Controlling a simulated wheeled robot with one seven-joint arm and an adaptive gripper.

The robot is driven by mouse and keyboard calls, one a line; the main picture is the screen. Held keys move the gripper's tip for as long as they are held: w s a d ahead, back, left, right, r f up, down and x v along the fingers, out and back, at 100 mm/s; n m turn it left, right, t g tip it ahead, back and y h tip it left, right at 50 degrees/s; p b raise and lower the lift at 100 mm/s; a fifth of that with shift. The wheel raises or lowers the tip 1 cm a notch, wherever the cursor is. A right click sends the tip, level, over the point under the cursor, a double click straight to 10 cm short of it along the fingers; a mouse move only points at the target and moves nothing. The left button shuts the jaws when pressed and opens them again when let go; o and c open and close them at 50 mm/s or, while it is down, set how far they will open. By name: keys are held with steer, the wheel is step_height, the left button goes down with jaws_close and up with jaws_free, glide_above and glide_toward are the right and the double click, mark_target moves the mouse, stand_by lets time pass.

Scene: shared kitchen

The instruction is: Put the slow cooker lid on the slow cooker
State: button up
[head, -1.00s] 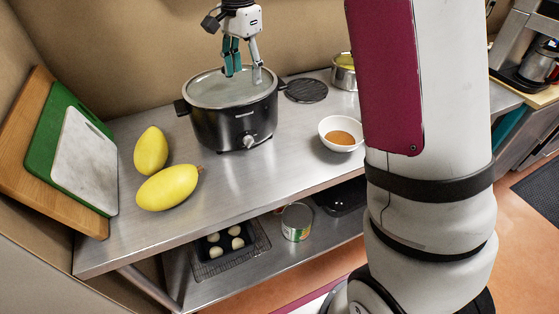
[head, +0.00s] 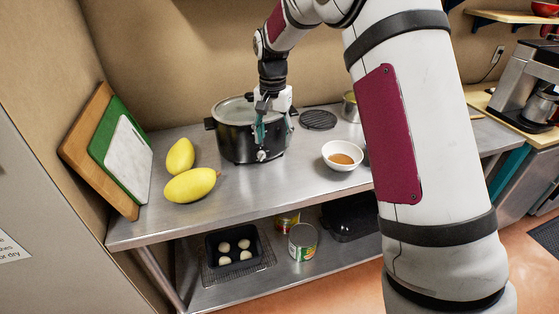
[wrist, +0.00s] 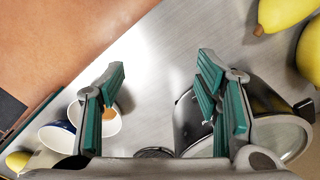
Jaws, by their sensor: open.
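The black slow cooker (head: 238,146) stands on the metal counter near the wall, its dial facing front. The pale glassy slow cooker lid (head: 233,111) appears to lie on its top; whether it is fully seated I cannot tell. In the wrist view the cooker (wrist: 183,122) and lid (wrist: 285,142) are at lower right, partly behind a finger. My gripper (head: 262,138) is in front of the cooker's right front side in the head view, hiding part of it. In the wrist view my gripper (wrist: 162,100) has its green-padded fingers wide apart, with nothing between them.
Yellow fruits (head: 190,185) lie left of the cooker, by leaning cutting boards (head: 128,158). A white bowl of brown contents (head: 342,155), a dark round trivet (head: 318,119) and a metal pot (head: 350,107) are to the right. The front counter strip is clear.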

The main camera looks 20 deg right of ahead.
step_height(320, 180, down, 6)
steer(key=s+n+p, duration=0.1)
steer(key=n+p, duration=0.1)
steer(key=n, duration=0.3)
steer(key=s+r+n+t+b, duration=0.1)
steer(key=s+r, duration=0.5)
steer(key=r, duration=0.3)
steer(key=s+r+n+t+b, duration=0.1)
steer(key=s+r+t, duration=0.1)
steer(key=s+r, duration=0.55)
steer(key=s+r+t+b, duration=0.2)
steer(key=s+r, duration=0.1)
steer(key=s, duration=1.5)
steer(key=shift+s+r+n+t, duration=0.2)
steer(key=shift+s+n+t, duration=0.1)
steer(key=shift+s, duration=0.1)
steer(key=shift+c, duration=0.6)
